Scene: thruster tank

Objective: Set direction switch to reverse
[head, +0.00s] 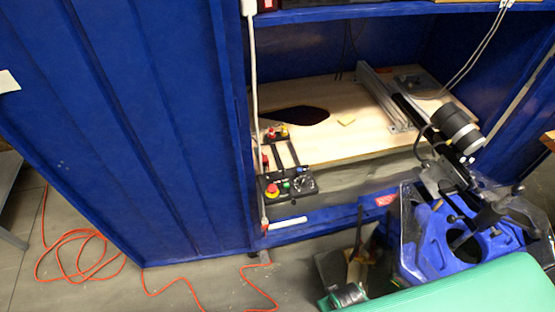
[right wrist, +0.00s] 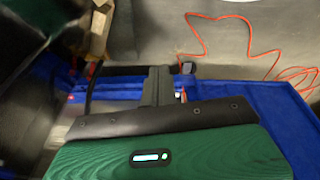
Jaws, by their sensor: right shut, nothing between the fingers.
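A small dark control box (head: 288,187) sits at the front left edge of the cabinet's wooden shelf. It carries a red button on yellow, a green button and a round black dial (head: 304,184). I cannot read which control is the direction switch or its setting. In the right wrist view my right gripper (right wrist: 157,86) shows as grey fingers, shut and empty, beyond a black band and a green housing. The control box cannot be made out there. In the head view the right fingers cannot be made out clearly. My left gripper is not in view.
The blue cabinet door (head: 130,120) stands at left. An orange cable (head: 75,240) lies on the floor, also seen in the right wrist view (right wrist: 250,38). The wooden shelf (head: 340,145) has bare room.

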